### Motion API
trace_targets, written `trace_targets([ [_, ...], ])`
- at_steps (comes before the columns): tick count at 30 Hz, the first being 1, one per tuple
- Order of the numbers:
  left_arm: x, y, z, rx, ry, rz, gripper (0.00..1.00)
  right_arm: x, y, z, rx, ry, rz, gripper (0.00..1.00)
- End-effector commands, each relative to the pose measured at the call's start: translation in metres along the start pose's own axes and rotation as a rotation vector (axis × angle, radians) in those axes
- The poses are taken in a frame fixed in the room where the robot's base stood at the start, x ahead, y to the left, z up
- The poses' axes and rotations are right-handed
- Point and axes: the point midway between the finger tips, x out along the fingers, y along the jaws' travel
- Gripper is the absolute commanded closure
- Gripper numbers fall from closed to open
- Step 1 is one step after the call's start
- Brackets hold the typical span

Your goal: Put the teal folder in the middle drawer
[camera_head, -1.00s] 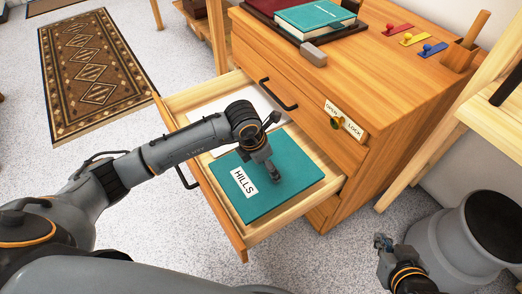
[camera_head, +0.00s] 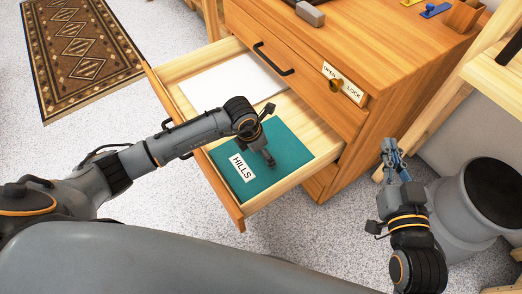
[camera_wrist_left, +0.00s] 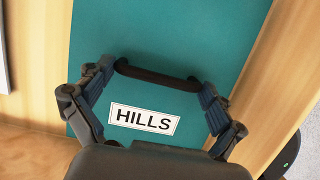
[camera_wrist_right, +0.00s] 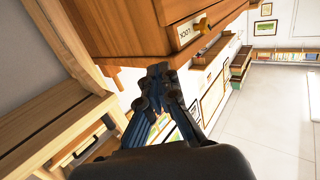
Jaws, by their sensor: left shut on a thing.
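The teal folder (camera_head: 285,147), labelled HILLS, lies flat within the walls of the open middle drawer (camera_head: 236,212), in its right half. I cannot tell if it rests fully on the drawer floor. My left gripper (camera_head: 269,161) is over the folder. In the left wrist view, its fingers (camera_wrist_left: 158,88) are at the two ends of a dark bar on the folder (camera_wrist_left: 165,35), shut on it. My right gripper (camera_head: 390,148) is raised to the right of the cabinet, its fingertips together and empty; it also shows in the right wrist view (camera_wrist_right: 160,72).
A white sheet (camera_head: 225,83) lies in the drawer's left half. The wooden cabinet (camera_head: 345,160) has a closed top drawer with a black handle (camera_head: 272,60) and an OPEN/LOCK plate (camera_head: 345,84). A grey bin (camera_head: 465,225) and a wooden frame (camera_head: 450,85) stand at the right.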

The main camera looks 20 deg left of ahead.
Motion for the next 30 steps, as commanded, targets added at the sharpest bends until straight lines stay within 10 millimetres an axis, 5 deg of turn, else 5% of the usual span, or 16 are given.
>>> trace_targets([
  [10,0.001,0.000,0.001,0.000,-0.002,0.001,0.62,0.001,-0.001,-0.004,0.000,0.021,-0.001,1.00],
  [11,0.001,0.000,0.000,0.000,0.000,0.000,0.00,0.001,-0.001,-0.005,0.000,0.023,-0.001,1.00],
  [24,-0.001,0.000,0.000,0.000,0.000,0.000,0.00,0.000,-0.001,-0.004,0.000,0.010,-0.001,1.00],
  [30,-0.023,0.001,0.001,0.000,-0.001,0.003,0.00,-0.007,0.004,0.026,-0.002,-0.156,0.009,1.00],
])
